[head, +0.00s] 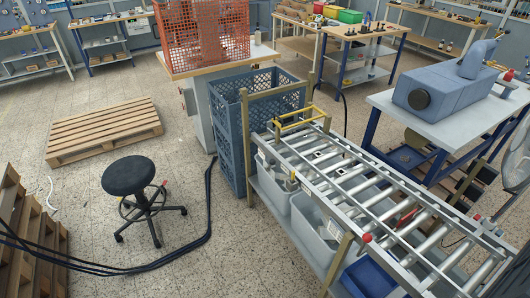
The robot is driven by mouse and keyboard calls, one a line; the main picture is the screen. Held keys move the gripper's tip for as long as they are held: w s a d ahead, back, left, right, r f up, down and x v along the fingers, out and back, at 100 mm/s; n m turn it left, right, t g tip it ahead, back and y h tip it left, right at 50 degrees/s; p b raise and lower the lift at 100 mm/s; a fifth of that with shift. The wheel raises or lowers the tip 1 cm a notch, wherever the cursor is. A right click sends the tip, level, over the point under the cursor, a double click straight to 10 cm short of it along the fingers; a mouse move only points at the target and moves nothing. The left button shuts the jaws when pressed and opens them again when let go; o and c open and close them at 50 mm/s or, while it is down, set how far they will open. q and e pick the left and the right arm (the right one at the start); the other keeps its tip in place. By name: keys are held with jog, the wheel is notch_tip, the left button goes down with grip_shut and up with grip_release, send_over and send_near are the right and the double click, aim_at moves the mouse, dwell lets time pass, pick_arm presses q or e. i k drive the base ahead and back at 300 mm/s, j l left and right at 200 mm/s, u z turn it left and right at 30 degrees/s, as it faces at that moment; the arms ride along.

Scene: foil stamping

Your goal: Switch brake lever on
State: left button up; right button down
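No part is clearly recognisable as the brake lever. Several small red-tipped parts show. One red knob (366,238) is on the near side rail of the roller conveyor (335,190). Another red knob (477,217) is at the conveyor's right side. A red handle end (508,75) is at the right of the blue-grey machine (440,92), which sits on a white-topped table at the right. I cannot tell which of these, if any, is the lever or how it is set. Neither of my grippers is in view.
A yellow bar frame (300,117) stands at the conveyor's far end, beside a tall blue crate (228,130). Grey bins (318,235) sit under the conveyor. A black stool (130,176), a wooden pallet (105,130) and dark cables (208,200) are on the left floor.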

aim_at(273, 161)
jog(key=i+l+u, duration=0.1)
jog(key=i, duration=0.55)
jog(key=i+l+u, duration=0.1)
jog(key=i, duration=0.6)
